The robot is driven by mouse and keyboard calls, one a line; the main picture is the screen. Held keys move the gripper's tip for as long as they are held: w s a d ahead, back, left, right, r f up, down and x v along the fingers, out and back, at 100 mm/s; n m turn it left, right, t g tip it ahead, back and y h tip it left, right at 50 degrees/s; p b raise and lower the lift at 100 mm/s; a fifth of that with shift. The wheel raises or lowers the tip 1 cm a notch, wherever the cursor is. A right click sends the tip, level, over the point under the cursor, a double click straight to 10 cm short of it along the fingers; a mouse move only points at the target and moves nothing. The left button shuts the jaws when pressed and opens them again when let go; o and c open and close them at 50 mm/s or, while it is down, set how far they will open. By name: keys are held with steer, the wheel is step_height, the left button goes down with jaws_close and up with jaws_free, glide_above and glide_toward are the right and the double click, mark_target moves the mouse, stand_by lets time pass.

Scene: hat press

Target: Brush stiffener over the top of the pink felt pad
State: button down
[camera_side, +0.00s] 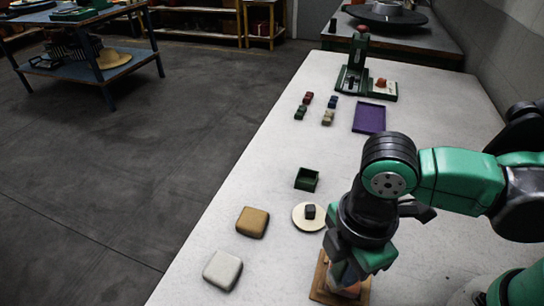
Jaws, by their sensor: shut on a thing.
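My gripper (343,277) points down at the bottom of the view, over a brown wooden board (319,289). It is shut on what I take to be the brush; the fingers hide most of it. A pinkish-orange patch (349,291) shows right under the fingers on the board and looks like the pink felt pad. Most of it is hidden by my gripper. I cannot tell whether the held thing touches the pad.
A tan pad (252,222) and a white pad (222,270) lie to the left. A cream disc (300,222) bears a dark block (309,211). Behind are a green open box (306,179), several small coloured blocks (328,117), a purple tray (369,117) and a green press (353,78).

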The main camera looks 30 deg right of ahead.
steer(key=shift+w+d, duration=1.2)
step_height(320, 180, up, 8)
